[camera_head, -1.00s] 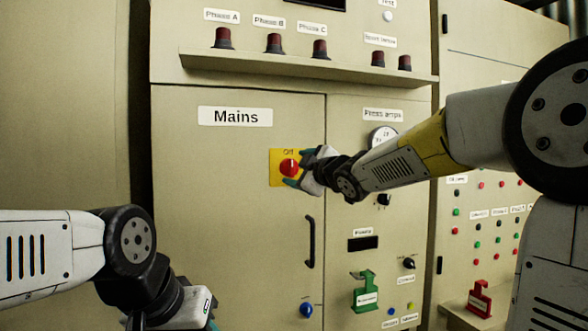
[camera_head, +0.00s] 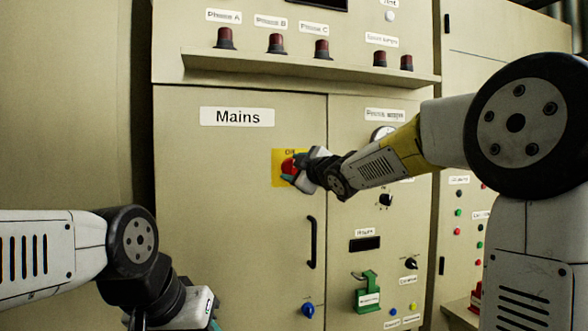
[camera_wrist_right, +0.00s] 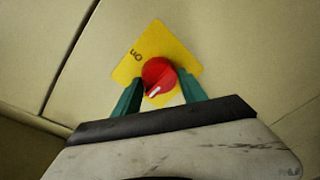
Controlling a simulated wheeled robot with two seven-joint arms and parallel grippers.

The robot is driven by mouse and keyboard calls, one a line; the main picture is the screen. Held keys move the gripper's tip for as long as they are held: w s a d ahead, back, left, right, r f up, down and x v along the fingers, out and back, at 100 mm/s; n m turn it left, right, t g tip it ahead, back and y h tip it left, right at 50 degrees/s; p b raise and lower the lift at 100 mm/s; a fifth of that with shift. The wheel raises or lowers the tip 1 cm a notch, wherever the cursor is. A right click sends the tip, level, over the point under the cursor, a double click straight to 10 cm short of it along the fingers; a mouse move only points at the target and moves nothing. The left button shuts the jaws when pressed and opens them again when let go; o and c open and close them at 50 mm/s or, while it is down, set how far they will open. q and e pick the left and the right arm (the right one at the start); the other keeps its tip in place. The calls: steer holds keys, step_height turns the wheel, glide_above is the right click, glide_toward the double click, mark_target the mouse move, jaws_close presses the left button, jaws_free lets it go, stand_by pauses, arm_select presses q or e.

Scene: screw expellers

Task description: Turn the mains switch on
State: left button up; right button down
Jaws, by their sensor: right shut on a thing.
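The mains switch is a red round knob (camera_head: 288,166) on a yellow plate (camera_head: 278,180) on the cabinet door, below the "Mains" label (camera_head: 237,117). My right gripper (camera_head: 291,172) reaches it from the right and is shut on the knob. In the right wrist view the green fingers (camera_wrist_right: 160,78) sit on both sides of the red knob (camera_wrist_right: 157,70). Its white mark points down and slightly left there. A word like "On", upside down, shows at the plate's upper left. My left gripper (camera_head: 212,322) is mostly cut off at the bottom edge.
A black door handle (camera_head: 311,242) stands below the switch. A gauge (camera_head: 383,132), a black knob (camera_head: 411,263) and a green device (camera_head: 368,293) are on the panel to the right. A ledge (camera_head: 310,68) with dark red lamps juts out above.

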steer(key=shift+m, duration=0.3)
steer(key=m, duration=0.3)
steer(key=shift+d+m+t, duration=0.1)
steer(key=shift+m+t, duration=0.2)
steer(key=shift+m, duration=0.1)
steer(key=m, duration=0.5)
steer(key=shift+t, duration=0.4)
steer(key=m, duration=0.5)
steer(key=shift+d+t+h, duration=0.1)
steer(key=shift+t+h, duration=0.2)
steer(key=shift+h, duration=0.1)
steer(key=shift+f+m+h, duration=0.1)
steer(key=shift+m+h, duration=0.4)
steer(key=shift+m, duration=2.1)
steer(key=c, duration=0.7)
jaws_free()
